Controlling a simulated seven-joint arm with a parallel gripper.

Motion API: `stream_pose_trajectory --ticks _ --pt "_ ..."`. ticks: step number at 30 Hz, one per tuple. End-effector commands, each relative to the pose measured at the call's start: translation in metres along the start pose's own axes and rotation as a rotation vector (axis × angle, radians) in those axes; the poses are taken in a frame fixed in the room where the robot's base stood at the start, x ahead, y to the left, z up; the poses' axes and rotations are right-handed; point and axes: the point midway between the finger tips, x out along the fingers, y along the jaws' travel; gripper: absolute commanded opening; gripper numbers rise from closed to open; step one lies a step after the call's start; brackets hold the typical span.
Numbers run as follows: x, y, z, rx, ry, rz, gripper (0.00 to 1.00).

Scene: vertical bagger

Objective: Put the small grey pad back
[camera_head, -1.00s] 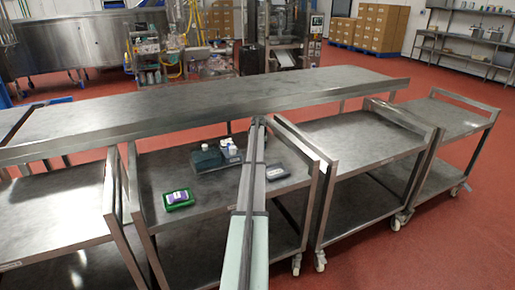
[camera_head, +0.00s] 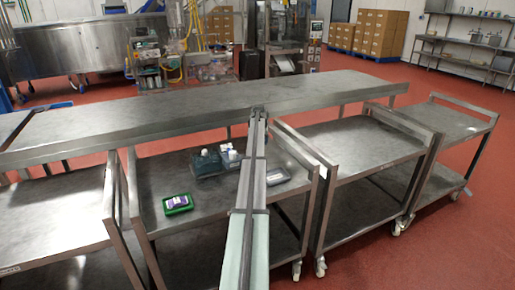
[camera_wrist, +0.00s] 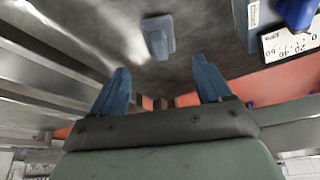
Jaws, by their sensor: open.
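My gripper (camera_wrist: 160,66) is open in the wrist view, its two blue fingers apart with nothing between them. A small grey-blue pad with a raised middle (camera_wrist: 157,37) lies on a grey steel surface just beyond the fingertips, apart from them. In the head view my arm crosses the middle trolley and hides part of it, and my fingers cannot be made out. A flat grey item with a pale top (camera_head: 277,177) lies on that trolley right of my arm. I cannot tell whether it is the same pad.
A green tray with a purple-and-white item (camera_head: 177,203) and a dark bin with white-topped containers (camera_head: 208,166) stand on the middle trolley. A long steel table (camera_head: 190,108) runs behind it. The right trolley top (camera_head: 350,145) is clear. A white label with digits (camera_wrist: 290,40) shows at the wrist view's right.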

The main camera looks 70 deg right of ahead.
Motion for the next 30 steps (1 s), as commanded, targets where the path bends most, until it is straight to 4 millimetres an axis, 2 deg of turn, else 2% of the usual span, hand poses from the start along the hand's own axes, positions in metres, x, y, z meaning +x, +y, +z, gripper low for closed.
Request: stream_pose_trajectory --ticks 3,9,27,30 --pt "-0.016 0.000 0.000 0.000 0.002 0.000 0.78" --pt "-0.028 0.000 0.000 0.000 0.000 0.000 0.78" --pt "-0.030 0.000 0.000 0.000 0.001 0.000 0.78" --pt "-0.031 -0.008 -0.002 -0.002 0.005 -0.006 0.78"
